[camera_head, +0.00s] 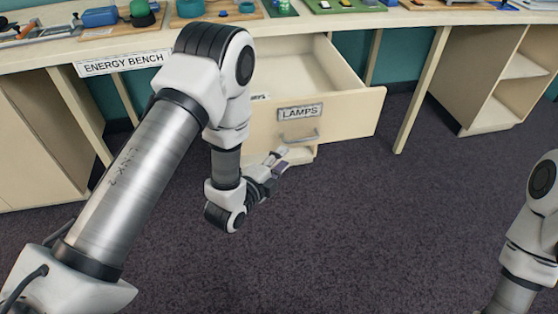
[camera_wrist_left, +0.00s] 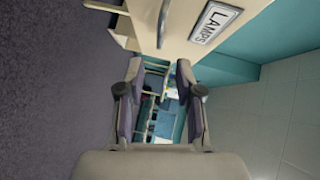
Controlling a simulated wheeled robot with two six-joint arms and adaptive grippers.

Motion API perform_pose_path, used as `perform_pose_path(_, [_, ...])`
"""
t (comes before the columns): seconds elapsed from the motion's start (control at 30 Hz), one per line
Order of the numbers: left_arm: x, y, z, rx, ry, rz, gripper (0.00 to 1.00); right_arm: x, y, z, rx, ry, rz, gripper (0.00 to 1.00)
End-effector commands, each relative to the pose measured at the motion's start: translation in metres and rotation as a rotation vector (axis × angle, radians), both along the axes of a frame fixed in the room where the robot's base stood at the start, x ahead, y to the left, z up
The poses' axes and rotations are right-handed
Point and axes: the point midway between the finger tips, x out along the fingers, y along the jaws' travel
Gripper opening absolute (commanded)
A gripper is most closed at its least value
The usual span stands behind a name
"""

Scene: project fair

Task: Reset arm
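My left arm reaches in from the left in the head view, and its left gripper (camera_head: 279,160) is in front of the open drawer labelled LAMPS (camera_head: 350,118). In the left wrist view the left gripper (camera_wrist_left: 158,75) has its two fingers apart with nothing between them. The drawer front (camera_wrist_left: 180,30) is just beyond the fingertips there, and I see no contact with its handle (camera_head: 300,138). Part of my right arm shows at the right edge of the head view; its gripper is out of the picture.
The drawer is pulled out below the bench top (camera_head: 290,28), which carries several items such as a blue box (camera_head: 100,16) and a green board (camera_head: 345,5). An ENERGY BENCH sign (camera_head: 124,62) hangs on its edge. Open dark carpet (camera_head: 390,230) lies in front.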

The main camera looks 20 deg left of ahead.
Motion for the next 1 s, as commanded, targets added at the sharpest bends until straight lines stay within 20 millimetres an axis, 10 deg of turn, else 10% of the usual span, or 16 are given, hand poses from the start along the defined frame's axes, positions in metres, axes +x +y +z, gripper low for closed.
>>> perform_pose_path(0.67, [-0.019, 0.004, -0.021, -0.001, 0.046, 0.006, 0.35, 0.0, 0.0, 0.0, 0.0, 0.0, 0.0, 0.4])
perform_pose_path(1.0, [-0.193, 0.038, -0.181, -0.457, 0.955, 0.495, 0.35, 0.0, 0.0, 0.0, 0.0, 0.0, 0.0, 0.4])
